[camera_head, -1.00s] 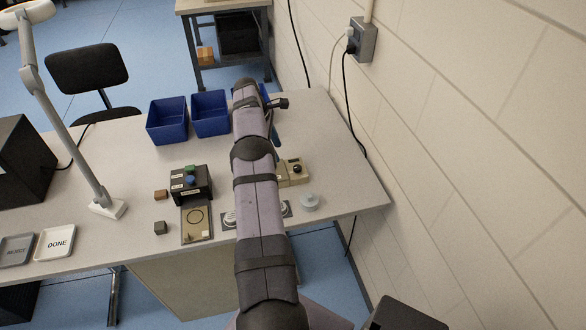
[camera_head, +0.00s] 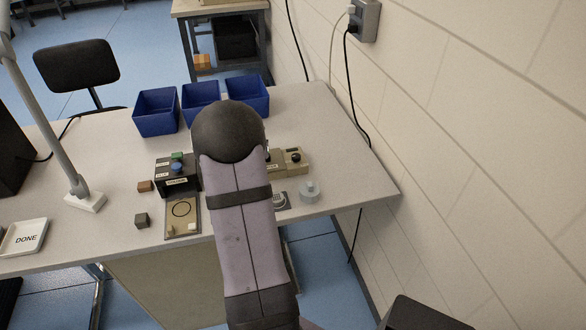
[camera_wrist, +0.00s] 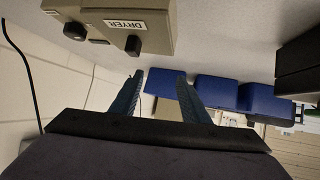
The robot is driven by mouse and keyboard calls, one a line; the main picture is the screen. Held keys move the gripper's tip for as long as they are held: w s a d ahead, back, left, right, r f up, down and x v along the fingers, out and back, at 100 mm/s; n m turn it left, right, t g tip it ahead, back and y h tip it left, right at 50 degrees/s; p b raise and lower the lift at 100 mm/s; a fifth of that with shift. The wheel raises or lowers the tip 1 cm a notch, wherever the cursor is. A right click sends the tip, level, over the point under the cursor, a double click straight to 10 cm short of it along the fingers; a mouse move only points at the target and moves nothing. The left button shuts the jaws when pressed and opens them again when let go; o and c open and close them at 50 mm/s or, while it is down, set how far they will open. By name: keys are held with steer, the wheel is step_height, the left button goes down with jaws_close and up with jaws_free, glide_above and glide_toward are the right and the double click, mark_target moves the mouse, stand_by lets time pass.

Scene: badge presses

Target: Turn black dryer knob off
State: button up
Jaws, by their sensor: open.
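The beige dryer box (camera_head: 291,163) sits on the table to the right of my arm, with a black knob (camera_head: 296,156) on top. In the wrist view the dryer box (camera_wrist: 110,22) appears upside down at the upper left, with a white DRYER label. A black knob (camera_wrist: 133,45) sticks out beside the label, and another dark knob (camera_wrist: 75,31) is further left. My gripper (camera_wrist: 160,82) is open and empty, its blue fingers apart and pointing below and right of the black knob, not touching it. In the head view my arm hides the gripper.
A black press (camera_head: 177,176) with green and blue buttons stands left of my arm. Blue bins (camera_head: 157,112) line the back of the table. The brick wall (camera_head: 480,130) bounds the right side.

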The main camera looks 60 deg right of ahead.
mark_target(296, 155)
steer(key=s+m+g+h+b, duration=0.1)
steer(key=s, duration=0.3)
steer(key=s+a+m+g+h, duration=0.1)
steer(key=s+m, duration=0.1)
steer(key=s, duration=0.2)
steer(key=s+a+f+m+g+h+b, duration=0.1)
steer(key=s+m, duration=0.1)
steer(key=s, duration=0.3)
steer(key=shift+a+g+b, duration=0.2)
steer(key=shift+g+b, duration=0.1)
steer(key=shift+g, duration=0.1)
steer(key=shift+x, duration=3.7)
steer(key=shift+r, duration=0.15)
jaws_close()
steer(key=c, duration=1.1)
jaws_free()
steer(key=shift+w+r, duration=0.1)
